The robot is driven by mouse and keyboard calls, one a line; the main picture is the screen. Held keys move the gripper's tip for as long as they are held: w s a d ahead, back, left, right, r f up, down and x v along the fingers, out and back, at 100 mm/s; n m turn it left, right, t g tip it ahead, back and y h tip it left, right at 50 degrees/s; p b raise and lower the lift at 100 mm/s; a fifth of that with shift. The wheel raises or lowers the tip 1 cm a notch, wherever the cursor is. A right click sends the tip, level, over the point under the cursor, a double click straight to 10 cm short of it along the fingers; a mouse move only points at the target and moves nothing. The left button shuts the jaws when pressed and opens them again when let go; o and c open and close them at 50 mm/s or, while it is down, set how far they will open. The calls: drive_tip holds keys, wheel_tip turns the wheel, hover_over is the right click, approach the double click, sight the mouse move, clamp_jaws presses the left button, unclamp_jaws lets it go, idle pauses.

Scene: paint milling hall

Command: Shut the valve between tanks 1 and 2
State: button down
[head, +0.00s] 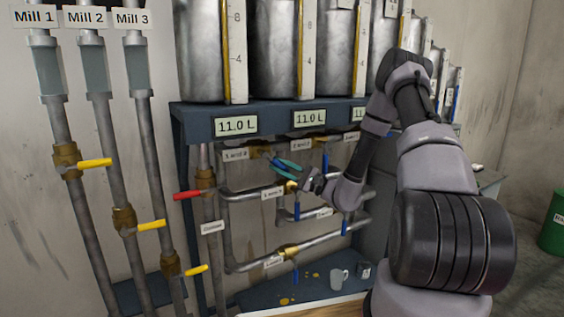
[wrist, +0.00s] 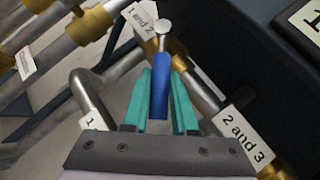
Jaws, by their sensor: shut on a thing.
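The valve between tanks 1 and 2 has a brass body (head: 260,151) on the upper pipe under the tank shelf, beside the label "1 and 2" (head: 235,155). That label also shows in the wrist view (wrist: 140,18). My gripper (head: 276,165) is at this valve, its teal fingers on either side of the blue lever. In the wrist view the blue lever (wrist: 159,95) lies between the fingers (wrist: 162,76), its metal pivot end beyond the tips. The lever slants away from the body; its exact angle to the pipe is hard to tell.
The label "2 and 3" (wrist: 245,138) is close to my gripper. Lower pipes carry more blue-handled valves (head: 297,212). A red-handled valve (head: 187,195) is at left, with yellow-handled mill valves (head: 95,163) beyond. A grey mug (head: 339,278) stands below.

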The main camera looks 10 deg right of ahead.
drive_tip(key=s+a+f+m+t+h, duration=0.1)
drive_tip(key=a+m+t+h, duration=0.4)
drive_tip(key=m+t, duration=0.7)
drive_tip(key=shift+s+f+m+h, duration=0.35)
drive_tip(key=shift+f+m+h, duration=0.35)
drive_tip(key=shift+m, duration=1.8)
drive_tip(key=shift+a+f+t, duration=0.1)
drive_tip(key=shift+a+t, duration=0.05)
drive_tip(key=shift+t, duration=0.15)
drive_tip(key=c, duration=0.7)
unclamp_jaws()
drive_tip(key=v, duration=1)
drive_tip(key=shift+s+f, duration=0.25)
drive_tip(key=shift+s, duration=0.05)
